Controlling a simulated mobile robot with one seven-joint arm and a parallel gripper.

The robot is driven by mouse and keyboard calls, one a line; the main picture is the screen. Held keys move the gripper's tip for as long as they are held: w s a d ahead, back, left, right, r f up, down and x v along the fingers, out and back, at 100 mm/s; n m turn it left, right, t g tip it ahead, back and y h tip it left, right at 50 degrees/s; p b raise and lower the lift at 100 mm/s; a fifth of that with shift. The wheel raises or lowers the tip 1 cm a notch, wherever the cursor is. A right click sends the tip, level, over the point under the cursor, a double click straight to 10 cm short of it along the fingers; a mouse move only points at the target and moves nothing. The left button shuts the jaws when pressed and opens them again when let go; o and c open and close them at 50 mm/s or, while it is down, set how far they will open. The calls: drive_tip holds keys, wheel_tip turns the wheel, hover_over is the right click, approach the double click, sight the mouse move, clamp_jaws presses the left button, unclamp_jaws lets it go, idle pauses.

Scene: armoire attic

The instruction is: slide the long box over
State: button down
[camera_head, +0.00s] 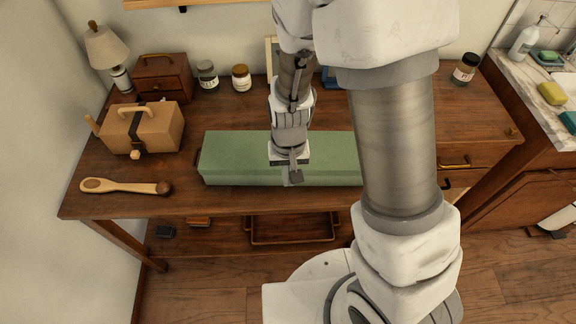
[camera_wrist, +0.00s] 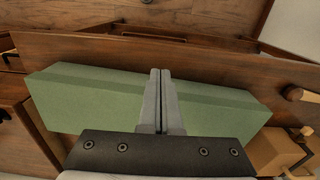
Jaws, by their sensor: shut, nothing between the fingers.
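The long box (camera_head: 235,160) is green and lies lengthwise along the front part of the wooden table (camera_head: 240,200). Its right end is hidden behind my arm in the head view. My gripper (camera_head: 293,176) is shut and empty, pointing down at the middle of the box's front side. In the wrist view the shut fingers (camera_wrist: 161,88) cross in front of the green box (camera_wrist: 90,98). I cannot tell whether the fingertips touch it.
Behind are a small wooden chest (camera_head: 163,75), a lamp (camera_head: 105,48) and jars (camera_head: 242,78). A dark-lidded jar (camera_head: 465,68) stands at the back right. A narrow front strip is clear.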

wheel_tip(320, 180, down, 7)
drive_tip(key=shift+w+r+b, duration=0.15)
drive_tip(key=shift+b, duration=0.45)
drive_tip(key=w, duration=0.2)
drive_tip(key=shift+w+r, duration=0.2)
drive_tip(key=shift+w, duration=0.7)
drive_tip(key=w+b, duration=0.2)
drive_tip(key=w, duration=2)
drive_tip(key=shift+w+d, duration=0.15)
drive_tip(key=shift+w, duration=0.15)
drive_tip(key=shift+s, duration=0.2)
